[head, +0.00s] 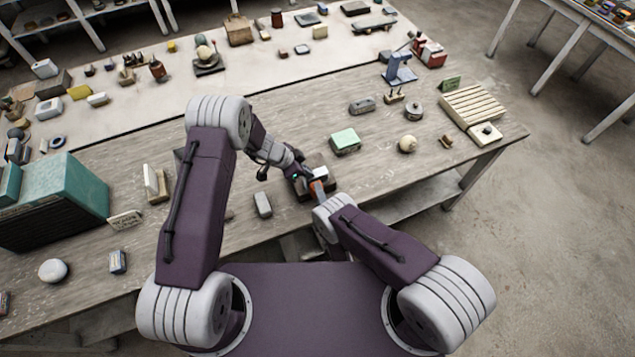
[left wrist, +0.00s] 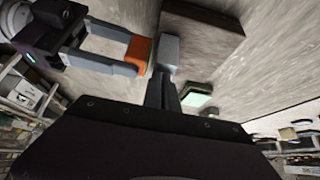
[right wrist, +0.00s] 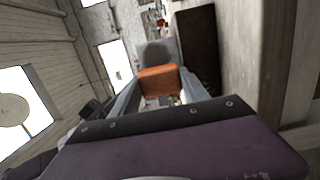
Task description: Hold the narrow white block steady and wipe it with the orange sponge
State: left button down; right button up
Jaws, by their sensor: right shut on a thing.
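The narrow white block (left wrist: 170,48) looks grey in shade and stands at the fingertips of my left gripper (left wrist: 165,80), whose fingers are close together on it. My right gripper (left wrist: 112,52) is shut on the orange sponge (left wrist: 138,50). The sponge's face is at the block's side, with a thin tan strip between them; I cannot tell whether they touch. In the right wrist view the sponge (right wrist: 158,80) is between my fingers, with the grey block (right wrist: 155,52) just beyond.
A dark brown slab (right wrist: 197,50) lies close beside the work. A green box (head: 345,141) is behind and to the right. A small grey block (head: 263,204) lies to the left. A teal crate (head: 60,200) stands far left.

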jog(key=shift+w+a, duration=0.2)
jog(key=shift+w, duration=0.35)
dwell(0.4)
jog(key=shift+r, duration=0.1)
jog(key=shift+r, duration=0.85)
jog(key=shift+s+f, duration=0.1)
jog(key=shift+f, duration=1.45)
jog(key=shift+s+d+f, duration=0.15)
jog(key=shift+f, duration=0.25)
jog(key=shift+r, duration=2)
jog(key=shift+f, duration=1.95)
